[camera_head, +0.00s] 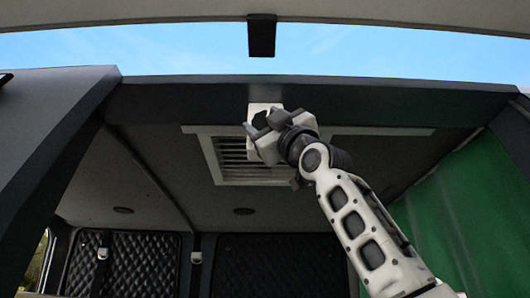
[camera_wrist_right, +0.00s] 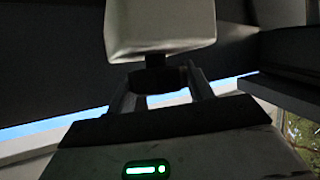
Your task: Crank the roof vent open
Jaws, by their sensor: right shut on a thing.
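The roof vent (camera_head: 236,163) is a pale frame with slats in the van ceiling, partly hidden behind my right gripper and arm. A pale box-shaped housing (camera_wrist_right: 160,28) hangs above my gripper in the right wrist view; its upper part also shows in the head view (camera_head: 264,106). A dark crank knob (camera_wrist_right: 157,77) on a short stem sits under the housing. My right gripper (camera_head: 262,126) is raised to it, and its two fingers are shut on the dark knob. The crank arm itself cannot be made out. My left gripper is not in view.
A dark roof beam (camera_head: 180,97) crosses just behind the housing. A dark latch (camera_head: 262,36) hangs from the raised tailgate above. A green panel (camera_head: 445,210) stands at the right, and quilted dark panels (camera_head: 280,265) line the back. The space left of my arm is free.

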